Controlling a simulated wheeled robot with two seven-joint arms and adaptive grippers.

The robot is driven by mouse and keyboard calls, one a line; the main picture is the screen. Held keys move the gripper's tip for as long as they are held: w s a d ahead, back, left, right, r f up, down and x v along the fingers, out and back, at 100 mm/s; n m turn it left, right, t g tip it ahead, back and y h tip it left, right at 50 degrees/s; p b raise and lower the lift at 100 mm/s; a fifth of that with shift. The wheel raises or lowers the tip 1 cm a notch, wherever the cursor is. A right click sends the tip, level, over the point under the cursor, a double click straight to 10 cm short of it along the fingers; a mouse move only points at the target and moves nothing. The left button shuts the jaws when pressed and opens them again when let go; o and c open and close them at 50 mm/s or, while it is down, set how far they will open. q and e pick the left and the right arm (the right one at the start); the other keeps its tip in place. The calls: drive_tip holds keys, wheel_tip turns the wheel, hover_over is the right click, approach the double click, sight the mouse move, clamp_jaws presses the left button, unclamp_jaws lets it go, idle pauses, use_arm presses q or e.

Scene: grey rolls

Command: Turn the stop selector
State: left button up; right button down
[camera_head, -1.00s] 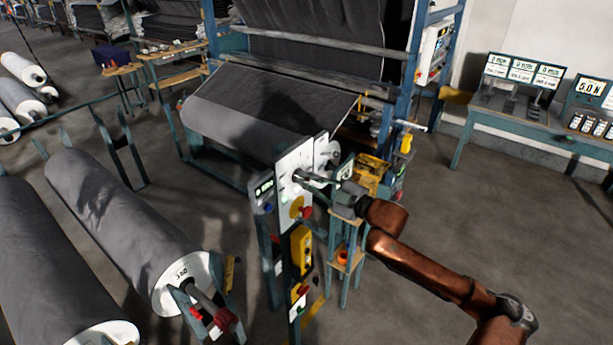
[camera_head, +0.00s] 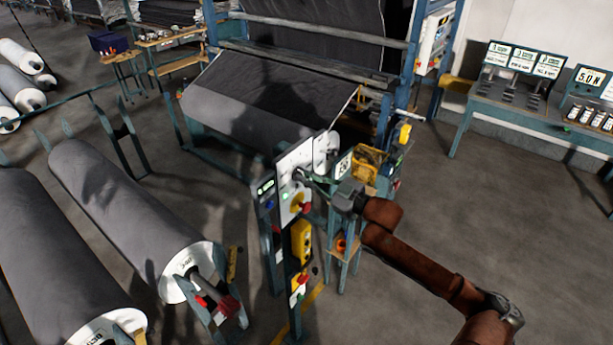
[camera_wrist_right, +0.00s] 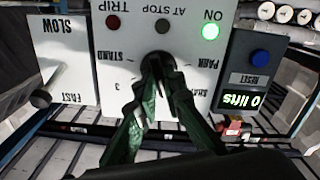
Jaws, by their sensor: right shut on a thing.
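The stop selector is a black knob (camera_wrist_right: 160,58) on a white panel (camera_wrist_right: 112,72), which appears upside down in the right wrist view. Position labels such as STAND and PARK surround the knob. My right gripper (camera_wrist_right: 157,68) has its green-lit fingers closed on the knob, hiding much of it and its pointing direction. In the head view, my right gripper (camera_head: 306,178) reaches the white panel (camera_head: 288,165) from the right. Above the selector in the wrist view are a red TRIP lamp (camera_wrist_right: 113,22), a dim AT STOP lamp (camera_wrist_right: 162,26) and a lit green ON lamp (camera_wrist_right: 210,31). My left gripper is out of view.
A counter box (camera_wrist_right: 247,102) reading "0 lifts" has a blue reset button (camera_wrist_right: 260,56). A SLOW/FAST slider (camera_wrist_right: 41,98) sits opposite. Below the selector in the head view are a red knob (camera_head: 305,208) and a yellow box (camera_head: 301,242).

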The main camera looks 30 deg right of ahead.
drive_tip(key=c, duration=2)
unclamp_jaws()
drive_tip(key=shift+c, duration=0.2)
drive_tip(key=v, duration=1.2)
drive_tip(key=shift+d+f, duration=0.1)
